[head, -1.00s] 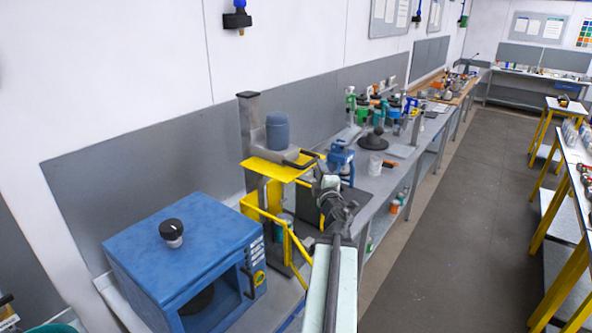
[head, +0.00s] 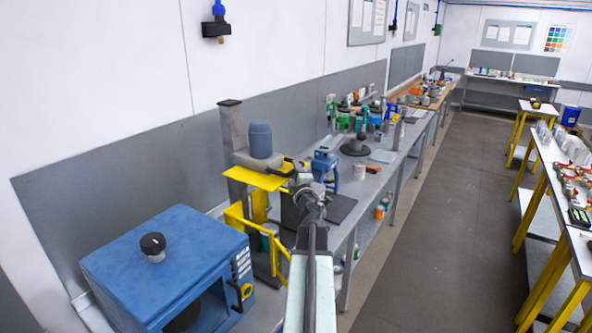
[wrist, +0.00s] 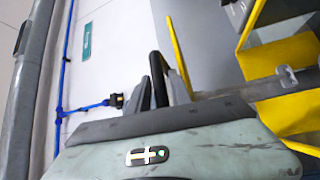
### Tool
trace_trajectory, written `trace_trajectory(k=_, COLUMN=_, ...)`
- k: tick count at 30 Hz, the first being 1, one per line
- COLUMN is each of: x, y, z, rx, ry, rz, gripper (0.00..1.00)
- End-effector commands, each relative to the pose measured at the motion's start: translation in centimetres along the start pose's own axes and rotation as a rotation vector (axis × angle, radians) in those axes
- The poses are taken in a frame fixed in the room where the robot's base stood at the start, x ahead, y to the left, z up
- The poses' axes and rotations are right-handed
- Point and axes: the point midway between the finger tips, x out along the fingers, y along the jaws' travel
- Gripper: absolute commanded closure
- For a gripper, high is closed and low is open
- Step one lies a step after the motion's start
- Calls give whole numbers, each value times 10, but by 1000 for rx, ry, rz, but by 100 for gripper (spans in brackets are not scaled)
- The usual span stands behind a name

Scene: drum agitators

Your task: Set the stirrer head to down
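The stirrer stands on the left bench. It has a grey column (head: 236,135), a blue-grey rounded motor housing (head: 261,140) and a yellow plate (head: 255,178) with a yellow guard frame below. A black bar handle (head: 279,172) sticks out at the right of the head. My gripper (head: 306,186) is beside that handle. In the wrist view, a black bar (wrist: 158,78) lies between the grey fingers of my gripper (wrist: 163,88). It looks like the handle. Whether the fingers press on it is not clear. The lower stirrer parts are partly hidden by the guard and my arm.
A blue oven-like box (head: 165,265) with a black knob on top stands in front of the stirrer. The grey aisle floor (head: 430,240) at the right is free.

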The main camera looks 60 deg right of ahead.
Motion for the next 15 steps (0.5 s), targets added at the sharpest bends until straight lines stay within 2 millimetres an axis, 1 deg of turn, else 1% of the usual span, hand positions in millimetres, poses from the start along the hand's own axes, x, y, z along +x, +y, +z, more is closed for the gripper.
trace_trajectory(k=6, x=1, y=0, z=0, rx=0, ry=0, rz=0, gripper=75)
trace_trajectory(k=9, x=1, y=0, z=0, rx=1, ry=0, rz=0, gripper=100)
trace_trajectory(k=15, x=1, y=0, z=1, rx=0, ry=-1, rz=0, gripper=100)
